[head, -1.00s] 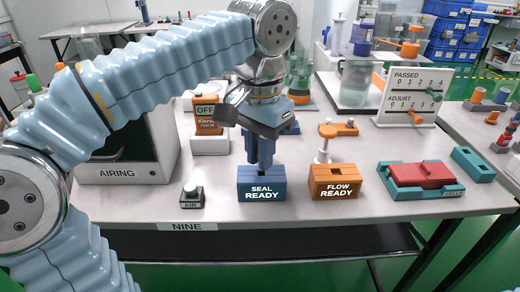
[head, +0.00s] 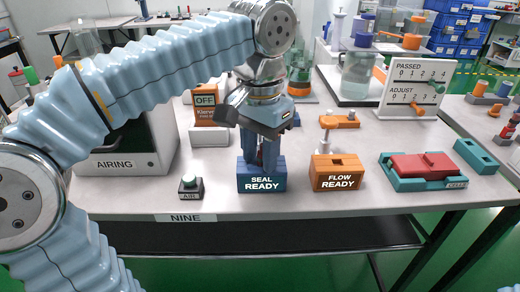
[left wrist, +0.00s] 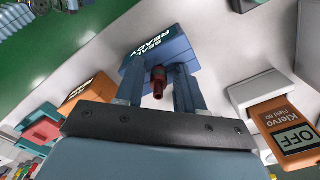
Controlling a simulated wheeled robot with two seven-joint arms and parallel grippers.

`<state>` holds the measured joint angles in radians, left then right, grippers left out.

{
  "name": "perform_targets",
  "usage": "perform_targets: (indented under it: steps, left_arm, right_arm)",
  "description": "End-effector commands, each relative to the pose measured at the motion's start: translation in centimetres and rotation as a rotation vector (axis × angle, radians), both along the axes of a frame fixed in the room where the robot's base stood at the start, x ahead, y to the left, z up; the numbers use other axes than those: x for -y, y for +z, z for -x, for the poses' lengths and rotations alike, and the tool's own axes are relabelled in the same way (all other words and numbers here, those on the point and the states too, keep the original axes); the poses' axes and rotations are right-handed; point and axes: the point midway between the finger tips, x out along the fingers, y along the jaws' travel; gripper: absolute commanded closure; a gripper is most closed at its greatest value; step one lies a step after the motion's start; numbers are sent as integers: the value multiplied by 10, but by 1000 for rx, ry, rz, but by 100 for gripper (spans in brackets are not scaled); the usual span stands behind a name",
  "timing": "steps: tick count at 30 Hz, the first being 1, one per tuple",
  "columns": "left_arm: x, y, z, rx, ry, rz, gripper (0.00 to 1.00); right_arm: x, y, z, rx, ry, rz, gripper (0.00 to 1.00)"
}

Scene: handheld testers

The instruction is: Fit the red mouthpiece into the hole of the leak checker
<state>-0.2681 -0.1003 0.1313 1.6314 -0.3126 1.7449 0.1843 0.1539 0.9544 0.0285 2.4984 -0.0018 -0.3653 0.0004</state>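The red mouthpiece (left wrist: 158,80) stands at the blue block marked SEAL READY (left wrist: 162,58), between my left gripper's fingers. In the head view the mouthpiece (head: 260,156) is a small dark red bit above the blue block (head: 262,181). My left gripper (head: 261,162) points down at the block with its fingers apart. In the left wrist view the gripper (left wrist: 159,92) shows gaps on both sides of the mouthpiece. Whether the mouthpiece is seated in a hole is hidden. I cannot tell which device is the leak checker. My right gripper is not in view.
An orange block marked FLOW READY (head: 336,178) stands right of the blue block. An orange OFF device (head: 206,110) stands behind. A teal case with a red lid (head: 424,170) is at right.

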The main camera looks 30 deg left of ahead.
Motion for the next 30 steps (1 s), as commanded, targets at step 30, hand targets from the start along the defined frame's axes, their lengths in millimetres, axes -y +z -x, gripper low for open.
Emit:
perform_targets:
  steps: [30]
  left_arm:
    - [0, 130, -1, 0, 0, 0, 53]
  right_arm:
    - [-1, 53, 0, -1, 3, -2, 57]
